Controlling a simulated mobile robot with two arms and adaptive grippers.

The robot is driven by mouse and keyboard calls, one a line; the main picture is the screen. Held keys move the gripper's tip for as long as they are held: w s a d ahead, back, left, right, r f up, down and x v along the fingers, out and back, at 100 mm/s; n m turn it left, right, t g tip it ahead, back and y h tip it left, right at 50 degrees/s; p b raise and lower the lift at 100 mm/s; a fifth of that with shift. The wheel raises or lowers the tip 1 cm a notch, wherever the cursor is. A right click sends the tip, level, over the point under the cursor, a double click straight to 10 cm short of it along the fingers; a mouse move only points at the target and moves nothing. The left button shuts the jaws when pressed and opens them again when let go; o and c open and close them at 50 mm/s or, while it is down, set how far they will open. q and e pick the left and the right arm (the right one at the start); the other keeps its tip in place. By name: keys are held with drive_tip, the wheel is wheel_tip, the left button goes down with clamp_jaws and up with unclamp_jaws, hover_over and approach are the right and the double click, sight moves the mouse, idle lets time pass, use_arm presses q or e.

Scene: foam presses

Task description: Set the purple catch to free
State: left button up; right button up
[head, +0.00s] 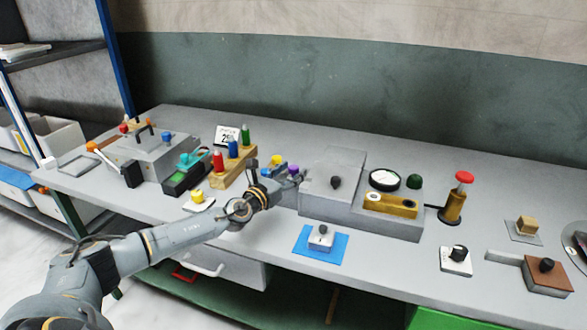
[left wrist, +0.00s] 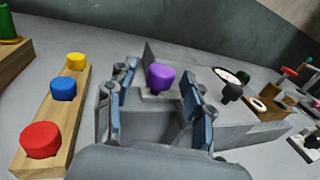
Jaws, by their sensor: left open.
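The purple catch is a rounded purple knob (left wrist: 160,77) on a short stem over a small light base, beside the grey box. In the head view the purple knob (head: 293,169) shows just past my left gripper (head: 276,174), at the grey box's left end. In the left wrist view my left gripper (left wrist: 158,90) is open, with one finger on each side of the knob in the picture. A gap shows on both sides; I cannot tell how far beyond the fingertips the knob is. My right gripper is in neither view.
A grey box (head: 335,175) with a black knob stands right of the gripper. A wooden rail (left wrist: 60,110) with red, blue and yellow knobs lies to the left. Another wooden block (head: 245,174) carries red, blue and green pegs. A blue mat (head: 322,254) lies near the front edge.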

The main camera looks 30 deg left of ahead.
use_arm(q)
drive_tip(key=shift+w, duration=0.7)
clamp_jaws()
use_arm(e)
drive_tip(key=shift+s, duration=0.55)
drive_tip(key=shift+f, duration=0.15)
